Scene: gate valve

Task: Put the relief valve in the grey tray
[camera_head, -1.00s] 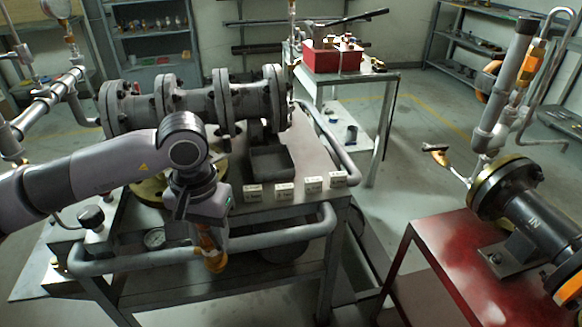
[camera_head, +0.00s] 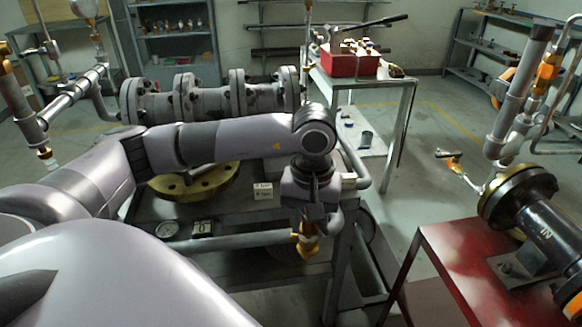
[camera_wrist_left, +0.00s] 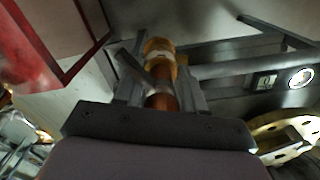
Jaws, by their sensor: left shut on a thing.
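My left gripper (camera_head: 308,228) is shut on the brass relief valve (camera_head: 306,246), which hangs below it at the front right corner of the steel bench (camera_head: 342,262). In the left wrist view the orange-brown and brass valve (camera_wrist_left: 159,48) sits between the two dark fingers of the gripper (camera_wrist_left: 160,90). The grey tray is hidden behind my left arm in the head view now; the earlier head frame shows a small dark grey tray on the bench top behind the white labels (camera_head: 263,190). My right gripper is not in view.
A grey flanged pipe (camera_head: 210,100) runs along the back of the bench. A yellow flange (camera_head: 195,183) and a gauge (camera_head: 168,228) lie to the left. The bench's front rail (camera_head: 245,240) is close to the valve.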

